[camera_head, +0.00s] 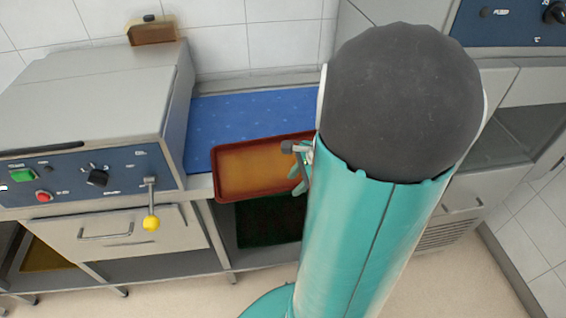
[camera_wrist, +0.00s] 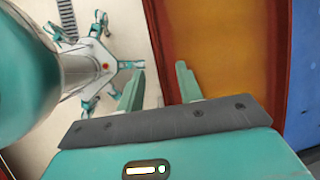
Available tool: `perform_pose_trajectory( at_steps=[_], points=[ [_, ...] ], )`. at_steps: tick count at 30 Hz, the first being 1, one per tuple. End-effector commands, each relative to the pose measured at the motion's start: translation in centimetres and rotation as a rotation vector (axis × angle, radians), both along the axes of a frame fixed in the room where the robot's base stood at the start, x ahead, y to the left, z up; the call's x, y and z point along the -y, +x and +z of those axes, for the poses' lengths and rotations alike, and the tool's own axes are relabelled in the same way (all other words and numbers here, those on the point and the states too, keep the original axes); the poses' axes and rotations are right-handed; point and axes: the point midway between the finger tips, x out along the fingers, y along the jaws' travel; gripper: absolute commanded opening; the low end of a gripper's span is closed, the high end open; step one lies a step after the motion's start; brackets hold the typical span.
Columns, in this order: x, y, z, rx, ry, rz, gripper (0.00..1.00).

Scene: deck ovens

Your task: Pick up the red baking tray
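The red baking tray (camera_head: 215,176), with an orange-brown inside, lies at the right front of the blue surface, and its near edge reaches the counter's front. In the wrist view the tray (camera_wrist: 276,70) fills the upper middle. My gripper (camera_wrist: 160,70) is at the tray's right end, as seen in the head view. Its two fingers are apart, one on the outer side of the rim and one over the inside. I see a gap beside the rim, so it looks open. In the head view my arm hides most of my gripper and the tray's right end.
A blue speckled surface (camera_head: 225,108) lies behind the tray. A grey deck oven (camera_head: 90,100) with a yellow-knobbed lever (camera_head: 151,222) stands on the left. A small brown box (camera_head: 152,32) sits on the oven. An open dark shelf space (camera_head: 268,220) is below the tray.

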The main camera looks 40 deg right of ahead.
Motion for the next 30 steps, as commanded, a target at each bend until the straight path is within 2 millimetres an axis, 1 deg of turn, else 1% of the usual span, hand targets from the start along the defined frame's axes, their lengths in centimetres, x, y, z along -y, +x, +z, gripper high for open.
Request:
perform_pose_trajectory(
  at_steps=[1,3,6,13,17,18,19,30],
  points=[
    [-0.2,0.2,-0.8,-0.002,0.004,0.000,0.36],
    [-0.3,0.6,-1.7,-0.002,0.004,-0.001,0.36],
    [-0.4,0.8,-2.4,-0.002,0.002,-0.001,0.36],
    [-0.4,0.9,-2.4,-0.001,0.000,-0.001,0.36],
    [-0.4,0.9,-2.4,-0.002,0.000,-0.001,0.10],
    [-0.4,0.9,-2.4,-0.002,0.000,-0.001,0.03],
    [-0.4,0.9,-2.4,-0.002,0.000,-0.001,0.00],
    [-0.4,0.9,-2.5,-0.002,0.000,-0.002,0.00]
  ],
)
